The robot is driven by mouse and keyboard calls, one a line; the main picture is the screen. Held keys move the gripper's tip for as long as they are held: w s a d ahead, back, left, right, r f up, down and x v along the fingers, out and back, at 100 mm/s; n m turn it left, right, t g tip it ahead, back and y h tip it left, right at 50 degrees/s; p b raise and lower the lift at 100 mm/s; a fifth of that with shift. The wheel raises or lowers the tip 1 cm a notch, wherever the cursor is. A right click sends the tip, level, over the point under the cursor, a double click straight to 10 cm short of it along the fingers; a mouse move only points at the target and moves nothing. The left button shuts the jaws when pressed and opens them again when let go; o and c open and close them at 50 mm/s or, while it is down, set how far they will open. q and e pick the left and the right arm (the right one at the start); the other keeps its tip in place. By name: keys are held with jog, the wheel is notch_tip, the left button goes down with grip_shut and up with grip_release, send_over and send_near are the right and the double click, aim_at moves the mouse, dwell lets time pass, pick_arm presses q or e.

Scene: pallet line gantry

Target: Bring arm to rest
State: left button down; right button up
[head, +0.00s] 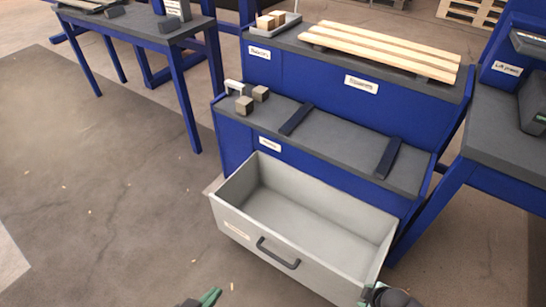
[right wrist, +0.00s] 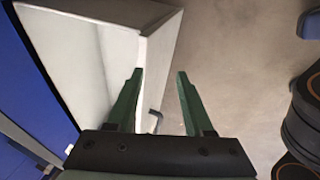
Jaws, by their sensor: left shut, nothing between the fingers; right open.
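My left gripper (head: 208,297) shows at the bottom edge of the head view, in front of the grey open-topped bin. Its green fingers are shut with nothing between them, and most of its arm is out of frame. My right gripper (head: 370,293) is at the bin's near right corner in the head view, partly cut off by the frame. In the right wrist view its two green fingers (right wrist: 160,75) are apart and empty. The bin (right wrist: 155,60) is beyond and to the left of them there.
The grey bin (head: 228,222) with a dark handle is empty, in front of the blue two-level bench (head: 330,135). Wooden slats (head: 380,48), small blocks (head: 244,104) and dark bars (head: 388,158) lie on the bench. Blue tables stand left (head: 130,25) and right (head: 500,130). Left floor is clear.

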jog(key=d, duration=0.5)
jog(key=s+a+r+m+t+y, duration=0.1)
jog(key=s+a+r+m+t, duration=0.2)
jog(key=r, duration=0.5)
jog(key=s+a+r+m+t+y, duration=0.1)
jog(key=s+a+r+m, duration=0.15)
jog(key=a+r, duration=0.45)
jog(key=w+a+r+m+y, duration=0.15)
jog(key=a+m, duration=0.25)
jog(key=a, duration=0.5)
pick_arm(q)
jog(key=s+a+r+p, duration=0.1)
jog(key=a+r+p, duration=0.2)
jog(key=r+p, duration=0.9)
jog(key=p, duration=0.4)
jog(key=shift+s+n+y, duration=0.25)
jog(key=shift+n+y, duration=0.05)
jog(key=shift+y, duration=0.1)
pick_arm(e)
jog(key=s+d+r+t+h, duration=0.1)
jog(key=s+d+r, duration=0.1)
jog(key=r, duration=1)
jog(key=shift+d+r+m, duration=0.35)
jog(key=shift+d, duration=0.55)
pick_arm(q)
jog(key=shift+s, duration=0.1)
